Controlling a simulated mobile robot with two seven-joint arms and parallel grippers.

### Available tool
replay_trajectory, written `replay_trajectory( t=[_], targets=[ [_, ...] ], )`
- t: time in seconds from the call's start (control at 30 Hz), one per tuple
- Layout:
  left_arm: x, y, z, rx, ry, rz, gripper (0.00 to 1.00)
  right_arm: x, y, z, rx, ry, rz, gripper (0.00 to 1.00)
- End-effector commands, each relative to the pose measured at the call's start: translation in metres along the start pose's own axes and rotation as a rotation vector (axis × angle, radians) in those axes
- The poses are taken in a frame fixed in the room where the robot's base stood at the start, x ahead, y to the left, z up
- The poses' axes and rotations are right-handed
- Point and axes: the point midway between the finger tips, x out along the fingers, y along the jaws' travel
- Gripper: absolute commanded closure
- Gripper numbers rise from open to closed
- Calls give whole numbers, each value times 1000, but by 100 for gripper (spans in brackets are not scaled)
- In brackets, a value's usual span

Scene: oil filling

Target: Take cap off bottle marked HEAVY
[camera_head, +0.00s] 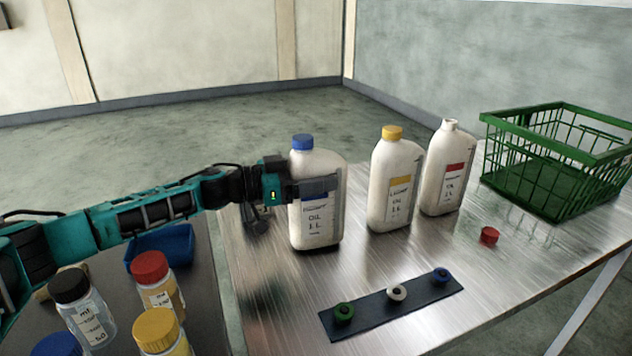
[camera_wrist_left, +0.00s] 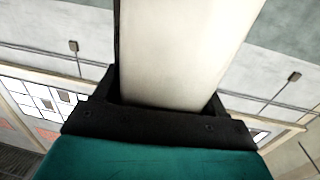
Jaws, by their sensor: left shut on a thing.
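A white oil bottle with a blue cap (camera_head: 315,215) is upright near the left end of the metal table. My left gripper (camera_head: 318,190) is shut around its body below the blue cap (camera_head: 302,142). In the left wrist view the pale bottle body (camera_wrist_left: 185,50) fills the space between the fingers. A white bottle with a yellow cap (camera_head: 393,170) stands to its right. A third white bottle (camera_head: 447,165), with a red label band and an open neck, stands farther right. The word HEAVY cannot be read on any label. My right gripper is not in view.
A red cap (camera_head: 489,235) lies on the table (camera_head: 290,290) near a green wire basket (camera_head: 550,195). A dark strip (camera_head: 372,314) with green, white and blue rings lies in front. Small jars (camera_head: 152,268) and a blue tray (camera_head: 160,248) are on a dark surface at left.

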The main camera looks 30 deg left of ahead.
Motion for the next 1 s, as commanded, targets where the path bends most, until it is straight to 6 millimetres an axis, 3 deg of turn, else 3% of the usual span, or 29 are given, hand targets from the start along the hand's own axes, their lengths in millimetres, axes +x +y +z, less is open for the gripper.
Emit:
replay_trajectory(
  t=[0.17, 0.6, 0.8, 1.0],
  targets=[
    [0, 0, -31, 5, 3, 0, 76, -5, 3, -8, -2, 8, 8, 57],
    [0, 1, -139, 6, 3, 0, 76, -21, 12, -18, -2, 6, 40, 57],
    [0, 1, -172, 3, 2, -1, 76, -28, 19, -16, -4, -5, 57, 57],
    [0, 1, -189, 2, 1, 0, 76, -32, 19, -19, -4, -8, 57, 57]
  ],
)
